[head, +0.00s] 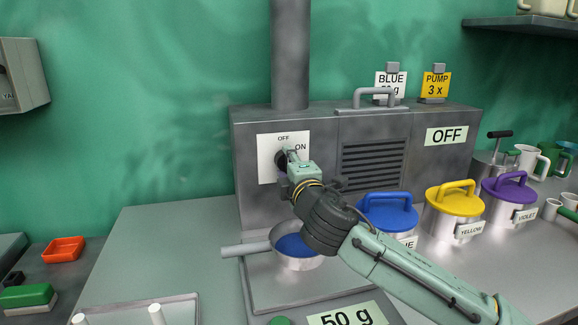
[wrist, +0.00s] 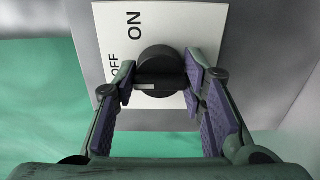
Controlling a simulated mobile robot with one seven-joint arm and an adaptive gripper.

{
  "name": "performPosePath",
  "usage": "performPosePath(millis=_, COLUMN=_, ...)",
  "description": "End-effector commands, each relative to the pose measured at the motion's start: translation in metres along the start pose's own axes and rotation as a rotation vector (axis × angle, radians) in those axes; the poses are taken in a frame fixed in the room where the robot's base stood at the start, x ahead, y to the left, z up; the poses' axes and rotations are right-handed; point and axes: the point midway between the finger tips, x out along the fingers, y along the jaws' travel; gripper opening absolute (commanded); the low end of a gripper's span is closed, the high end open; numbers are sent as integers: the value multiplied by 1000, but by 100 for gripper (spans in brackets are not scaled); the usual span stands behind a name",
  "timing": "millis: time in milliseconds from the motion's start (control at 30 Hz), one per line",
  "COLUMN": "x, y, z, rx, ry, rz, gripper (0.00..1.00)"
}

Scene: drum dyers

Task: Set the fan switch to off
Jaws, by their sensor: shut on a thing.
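The fan switch is a round black knob (wrist: 168,60) on a white plate (head: 267,165), on the front of the grey metal cabinet. The plate has OFF printed above the knob and ON to its right in the head view. My gripper (head: 285,155) is at the knob and covers part of it there. In the wrist view, the fingers of my gripper (wrist: 161,84) are on either side of the knob's bar, shut on it. A pale mark on the bar lies toward the left in that turned view, the side where OFF is printed.
A metal pan with blue powder (head: 296,245) sits below my forearm. Lidded pots in blue (head: 388,210), yellow (head: 454,200) and violet (head: 509,190) stand to the right. A large OFF sign (head: 447,135) is on the cabinet.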

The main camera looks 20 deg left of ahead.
Motion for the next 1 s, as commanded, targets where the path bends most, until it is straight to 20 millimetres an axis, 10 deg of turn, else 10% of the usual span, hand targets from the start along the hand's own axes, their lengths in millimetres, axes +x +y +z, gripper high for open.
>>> performPosePath(millis=400, x=0, y=0, z=0, rx=-8, ry=0, rz=-1, gripper=10)
performPosePath(millis=433, x=0, y=0, z=0, rx=-8, ry=0, rz=-1, gripper=40)
performPosePath(millis=1000, x=-1, y=0, z=0, rx=-6, ry=0, rz=0, gripper=58)
